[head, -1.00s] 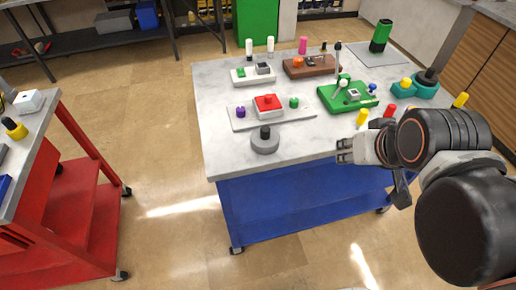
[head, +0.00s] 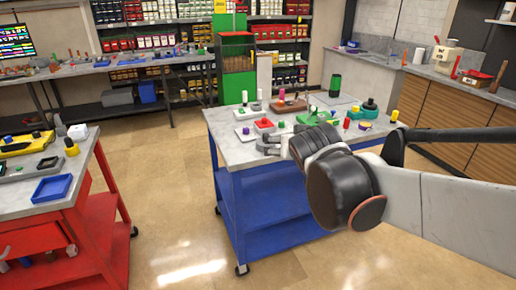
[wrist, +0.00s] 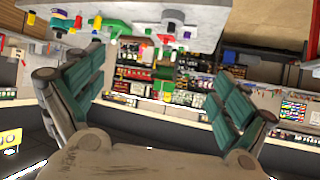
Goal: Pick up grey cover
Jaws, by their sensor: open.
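The grey cover is a squat round grey piece with a black knob, seen in the earlier head view on the front part of the blue-sided table's top (head: 236,154). In the head view now, my gripper (head: 266,146) overlaps that front area and mostly hides it. My gripper is at the table's front side in the picture; its height above the top is hard to tell. In the wrist view my gripper (wrist: 160,105) is open, its two teal-padded fingers wide apart with nothing between them. I cannot single out the cover there.
Behind the gripper stand a red block (head: 264,125), a green plate with parts and a dark green cylinder (head: 335,85). A red cart (head: 85,205) is at left, with clear floor between. Shelves and a counter (head: 470,90) line the back.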

